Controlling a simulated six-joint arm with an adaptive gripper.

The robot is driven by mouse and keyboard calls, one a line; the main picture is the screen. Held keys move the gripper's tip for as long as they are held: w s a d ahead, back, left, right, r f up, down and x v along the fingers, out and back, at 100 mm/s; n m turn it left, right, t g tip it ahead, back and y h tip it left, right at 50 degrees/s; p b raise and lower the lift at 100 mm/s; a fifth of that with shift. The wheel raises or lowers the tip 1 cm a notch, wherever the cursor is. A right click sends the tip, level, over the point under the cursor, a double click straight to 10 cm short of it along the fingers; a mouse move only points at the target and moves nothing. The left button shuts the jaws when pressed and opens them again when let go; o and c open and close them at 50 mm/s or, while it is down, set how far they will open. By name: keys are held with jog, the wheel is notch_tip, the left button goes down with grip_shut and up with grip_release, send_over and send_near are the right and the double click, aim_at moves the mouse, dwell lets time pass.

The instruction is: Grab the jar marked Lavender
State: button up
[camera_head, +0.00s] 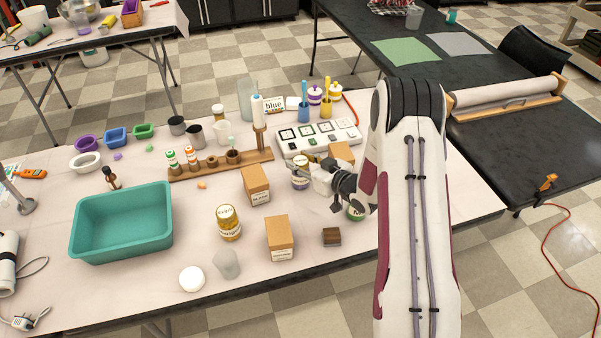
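My gripper (319,178) is at the middle right of the table, its fingers pointing left at a jar with a pale lid and a purplish label (300,177). The fingertips are right beside or touching that jar; whether they close around it is too small to tell. The jar stands upright just in front of the white panel. A green-topped jar (355,213) is partly hidden by my arm. No label is clear enough to read as Lavender.
Brown boxes stand at the centre (256,186), at the front (280,239) and behind my gripper (342,152). A small brown block (332,236) lies in front. A white switch panel (318,138) is behind. A teal tub (122,222) is left; a wooden rack (220,166) is left of centre.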

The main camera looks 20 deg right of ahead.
jog(key=shift+r, duration=0.1)
jog(key=shift+c, duration=0.3)
jog(key=shift+r, duration=4.95)
